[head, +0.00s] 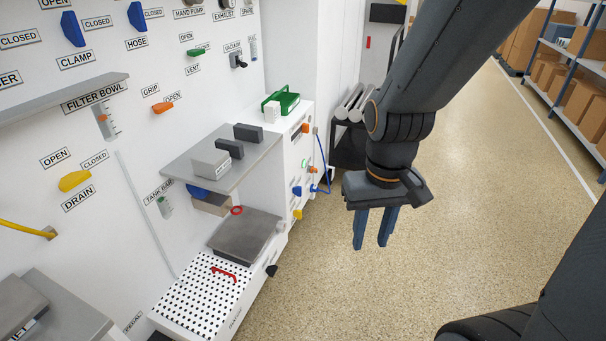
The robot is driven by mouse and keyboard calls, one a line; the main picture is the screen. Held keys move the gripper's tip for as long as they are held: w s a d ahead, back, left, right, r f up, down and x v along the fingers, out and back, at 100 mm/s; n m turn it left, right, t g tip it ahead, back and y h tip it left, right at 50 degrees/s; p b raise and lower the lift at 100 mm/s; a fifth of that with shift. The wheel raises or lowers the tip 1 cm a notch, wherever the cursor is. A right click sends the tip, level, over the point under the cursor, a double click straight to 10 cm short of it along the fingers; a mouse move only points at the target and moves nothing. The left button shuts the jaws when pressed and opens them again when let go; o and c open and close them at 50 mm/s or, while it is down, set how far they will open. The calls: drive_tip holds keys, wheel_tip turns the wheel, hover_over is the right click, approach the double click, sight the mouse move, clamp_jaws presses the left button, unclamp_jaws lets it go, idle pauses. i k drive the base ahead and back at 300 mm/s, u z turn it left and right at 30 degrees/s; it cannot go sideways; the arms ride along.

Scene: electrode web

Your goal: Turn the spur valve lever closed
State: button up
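No label reading "spur" is legible, so I cannot tell which lever is the spur valve lever. The wall panel carries a yellow lever (75,180) at DRAIN, an orange lever (162,107) at GRIP, a green lever (197,52) at VENT, and blue levers at CLAMP (72,29) and HOSE (137,16). The white cabinet front has a small blue knob (297,190) and a yellow knob (297,214). My gripper (372,246) points down over the floor, right of the cabinet. Its two blue fingers are apart with nothing between them, and it touches no lever.
A grey shelf (190,165) with blocks juts from the panel above a perforated white tray (195,305) holding a red handle (222,273). A blue hose (325,165) loops off the cabinet. Storage racks (560,55) stand at far right. The speckled floor is clear.

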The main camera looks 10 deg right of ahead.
sight(297, 191)
drive_tip(key=z, duration=0.3)
drive_tip(key=i, duration=1)
drive_tip(key=z, duration=0.05)
